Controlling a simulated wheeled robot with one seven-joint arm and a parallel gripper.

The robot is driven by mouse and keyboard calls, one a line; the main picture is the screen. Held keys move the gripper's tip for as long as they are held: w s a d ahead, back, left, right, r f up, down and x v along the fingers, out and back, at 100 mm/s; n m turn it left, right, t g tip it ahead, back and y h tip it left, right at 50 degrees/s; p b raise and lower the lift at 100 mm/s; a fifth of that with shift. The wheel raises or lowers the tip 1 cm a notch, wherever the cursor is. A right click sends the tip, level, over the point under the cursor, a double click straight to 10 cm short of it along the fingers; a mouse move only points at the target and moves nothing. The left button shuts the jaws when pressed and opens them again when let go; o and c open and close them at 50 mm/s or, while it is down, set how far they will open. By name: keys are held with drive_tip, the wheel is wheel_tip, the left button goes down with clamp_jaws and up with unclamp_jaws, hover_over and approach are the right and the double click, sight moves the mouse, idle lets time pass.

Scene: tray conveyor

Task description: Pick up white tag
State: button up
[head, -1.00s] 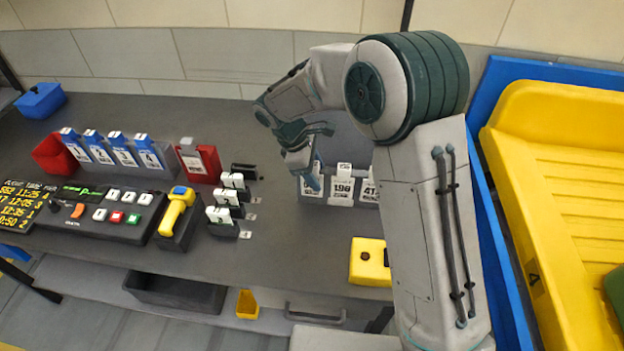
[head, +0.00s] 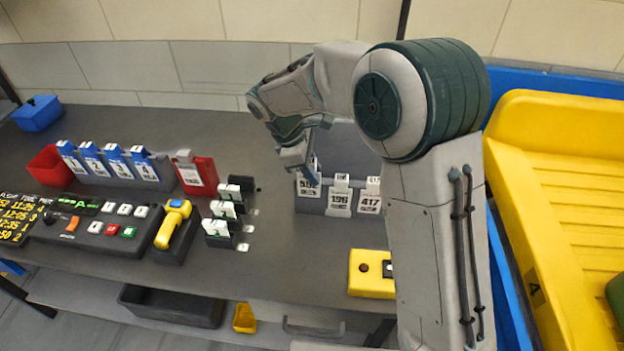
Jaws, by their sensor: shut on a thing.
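Several white tags stand in a grey rack on the grey desk, right of the middle. One white tag reads 196 (head: 340,197) and another reads 417 (head: 369,197). My gripper (head: 306,166) points down at the left end of the rack. It is shut on the leftmost white tag (head: 308,187), whose lower printed part shows below the fingers. That tag still appears to be at its place in the rack; I cannot tell whether it is lifted. My arm hides part of the rack's right end.
Left of the rack stand small white-topped holders (head: 224,211), a red card holder (head: 196,172), blue tags (head: 118,162) in a rack, and a yellow scanner (head: 173,222). A yellow button box (head: 370,274) sits at the front edge. A yellow tray (head: 560,200) is on the right.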

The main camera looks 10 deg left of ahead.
drive_tip(key=v, duration=0.2)
drive_tip(key=shift+s+a+r, duration=0.1)
drive_tip(key=shift+r, duration=0.15)
drive_tip(key=s+a+b, duration=0.1)
drive_tip(key=s+a, duration=0.1)
drive_tip(key=a, duration=1)
drive_tip(key=shift+a, duration=0.4)
wheel_tip(320, 180, up, 7)
drive_tip(key=p, duration=0.6)
drive_tip(key=shift+f, duration=0.2)
drive_tip(key=shift+d, duration=0.1)
